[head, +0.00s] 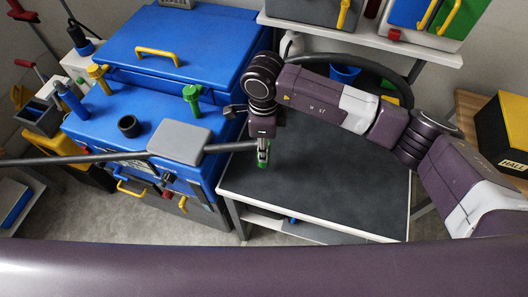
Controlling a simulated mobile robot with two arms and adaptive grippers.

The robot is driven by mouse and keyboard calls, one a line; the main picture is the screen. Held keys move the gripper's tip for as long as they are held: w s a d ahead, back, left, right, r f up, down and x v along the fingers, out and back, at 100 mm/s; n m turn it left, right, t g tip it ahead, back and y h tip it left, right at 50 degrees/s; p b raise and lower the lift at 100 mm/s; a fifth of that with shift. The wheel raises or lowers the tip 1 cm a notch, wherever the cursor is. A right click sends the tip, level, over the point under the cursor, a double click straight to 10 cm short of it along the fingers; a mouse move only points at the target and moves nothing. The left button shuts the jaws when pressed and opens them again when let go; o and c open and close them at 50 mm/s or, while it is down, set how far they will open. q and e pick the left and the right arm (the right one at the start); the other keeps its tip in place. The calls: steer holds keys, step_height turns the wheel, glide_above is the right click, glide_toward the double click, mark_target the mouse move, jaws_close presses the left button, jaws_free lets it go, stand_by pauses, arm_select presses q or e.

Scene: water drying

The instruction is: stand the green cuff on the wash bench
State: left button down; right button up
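The green cuff (264,163) shows as a small green piece at the tip of my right gripper (264,152), mostly hidden by the fingers. My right arm reaches in from the right and the gripper points down, with the fingers close around the green piece. I cannot tell whether the cuff touches the top. My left gripper is not in view.
A blue machine (110,110) with a raised blue lid stands left of the bench. A grey paddle on a bar (180,142) crosses in front of it, ending near my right gripper. A blue cup (344,74) is behind the arm. The bench's middle and front are clear.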

mark_target(262, 165)
step_height(262, 165, down, 3)
steer(key=shift+f+p, duration=0.2)
steer(key=shift+p, duration=0.25)
steer(key=shift+f, duration=0.35)
steer(key=shift+f, duration=0.1)
steer(key=shift+f, duration=0.15)
steer(key=o, duration=1.2)
